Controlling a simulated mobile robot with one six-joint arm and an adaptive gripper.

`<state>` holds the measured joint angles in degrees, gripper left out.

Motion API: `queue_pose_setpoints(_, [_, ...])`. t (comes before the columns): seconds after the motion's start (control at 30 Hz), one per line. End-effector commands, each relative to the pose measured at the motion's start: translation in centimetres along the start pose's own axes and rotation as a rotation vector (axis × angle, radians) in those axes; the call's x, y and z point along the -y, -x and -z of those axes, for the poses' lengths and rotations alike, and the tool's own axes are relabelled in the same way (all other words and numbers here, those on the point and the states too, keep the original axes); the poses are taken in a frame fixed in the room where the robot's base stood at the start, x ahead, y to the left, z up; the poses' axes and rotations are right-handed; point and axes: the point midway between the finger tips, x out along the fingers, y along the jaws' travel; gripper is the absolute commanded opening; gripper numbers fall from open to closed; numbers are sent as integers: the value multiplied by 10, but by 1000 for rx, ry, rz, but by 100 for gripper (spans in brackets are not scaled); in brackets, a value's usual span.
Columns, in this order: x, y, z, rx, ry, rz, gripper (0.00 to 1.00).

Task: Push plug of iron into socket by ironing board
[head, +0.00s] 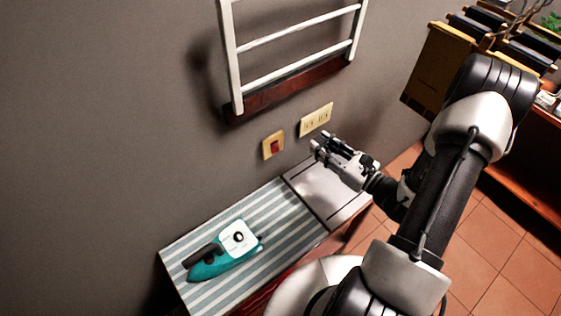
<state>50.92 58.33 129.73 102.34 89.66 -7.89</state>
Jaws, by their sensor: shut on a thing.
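The teal and white iron (236,240) lies on the striped ironing board (294,238) at the lower left, its dark handle toward the left. A cream double socket (316,119) is on the grey wall above the board's far end. My gripper (319,147) is just below and in front of the socket, pointing toward the wall. It is shut on a small dark thing, apparently the plug, mostly hidden by the fingers. I cannot tell whether the plug touches the socket. No cord can be made out.
A switch plate with a red switch (273,145) is left of the socket. A white wall rack (297,78) with a dark red-brown base hangs above. The board's metal end (315,190) is bare below my gripper. A wooden shelf unit (440,70) stands at right.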

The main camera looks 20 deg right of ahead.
Motion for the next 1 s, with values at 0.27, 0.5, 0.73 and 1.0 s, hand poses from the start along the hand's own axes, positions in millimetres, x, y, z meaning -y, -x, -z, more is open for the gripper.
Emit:
queue_pose_setpoints(0.27, [29, 20, 6, 38, -2, 127, 7])
queue_pose_setpoints(0.5, [28, 19, 6, 37, -1, 125, 7])
queue_pose_setpoints(0.73, [29, 11, 5, 36, -1, 121, 7])
queue_pose_setpoints(1.0, [31, -14, 4, 37, 0, 120, 7])
